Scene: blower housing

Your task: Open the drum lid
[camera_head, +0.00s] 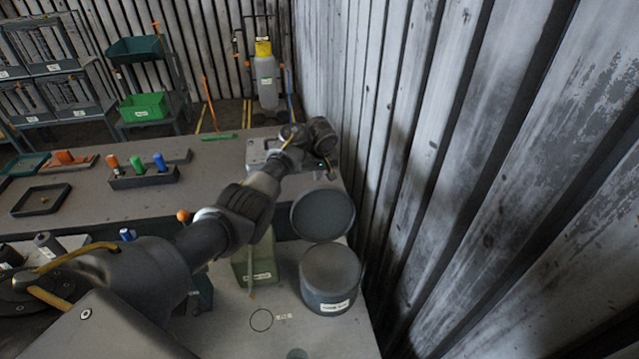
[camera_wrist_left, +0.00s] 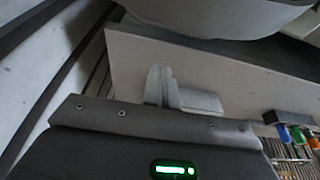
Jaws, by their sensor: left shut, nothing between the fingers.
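The dark grey drum (camera_head: 331,283) stands upright on the lower bench at the right, with a white label on its front. Its round lid (camera_head: 322,214) stands raised and tilted behind the drum's far rim, swung away from the top. My left arm reaches across the bench from the left. My left gripper (camera_head: 328,171) is beyond the lid, near the wall, and is small and partly hidden in the head view. In the left wrist view its fingers (camera_wrist_left: 160,86) are together and empty. A grey rounded form fills the top of that view; I cannot tell if it is drum or lid. My right gripper is not in view.
The corrugated wall (camera_head: 430,150) runs close along the right of the drum. A green container (camera_head: 256,262) stands left of the drum. A holder (camera_head: 145,178) with coloured handles and a dark tray (camera_head: 41,199) lie on the bench at left. The bench in front of the drum is mostly clear.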

